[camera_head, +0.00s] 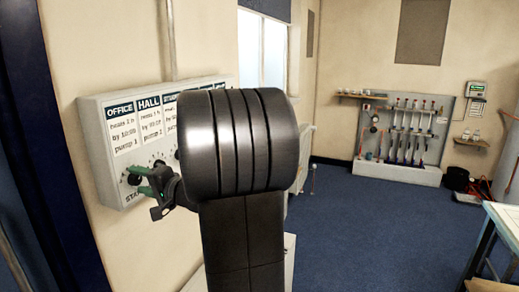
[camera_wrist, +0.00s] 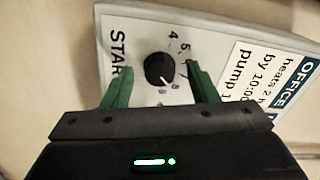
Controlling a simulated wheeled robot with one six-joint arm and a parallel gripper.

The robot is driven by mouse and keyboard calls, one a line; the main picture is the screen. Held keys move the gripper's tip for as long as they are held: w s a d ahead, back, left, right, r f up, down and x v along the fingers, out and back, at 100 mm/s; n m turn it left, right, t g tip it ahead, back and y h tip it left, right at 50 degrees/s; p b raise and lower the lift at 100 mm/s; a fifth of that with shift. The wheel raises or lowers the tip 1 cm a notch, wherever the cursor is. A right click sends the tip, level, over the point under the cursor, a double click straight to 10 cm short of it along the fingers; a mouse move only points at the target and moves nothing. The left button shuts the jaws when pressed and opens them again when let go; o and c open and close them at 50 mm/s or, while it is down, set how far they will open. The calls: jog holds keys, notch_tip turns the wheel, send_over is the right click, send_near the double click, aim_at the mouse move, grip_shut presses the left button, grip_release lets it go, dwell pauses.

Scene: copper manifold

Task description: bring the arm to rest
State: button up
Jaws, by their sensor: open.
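My gripper (camera_head: 138,180) is at the lower left of the white control panel (camera_head: 103,181) in the head view, in front of its first dial. In the wrist view my gripper (camera_wrist: 158,94) has its two green fingers spread apart, one on each side of the black dial (camera_wrist: 160,69). Nothing is held between the fingers. Whether a finger touches the panel, I cannot tell. The dial's white mark points toward the lower right in the wrist view. My dark arm hides much of the panel's right part in the head view.
Cards headed OFFICE (camera_head: 122,129) and HALL (camera_head: 151,119) are on the panel. A pipe (camera_head: 168,40) runs up the wall above it. Open blue carpet (camera_head: 372,230) lies to the right.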

jog(key=n+p, duration=0.2)
jog(key=n, duration=0.1)
jog(key=shift+r, duration=0.15)
jog(key=shift+b+v, duration=0.6)
jog(key=shift+v, duration=1.35)
jog(key=shift+f, duration=0.25)
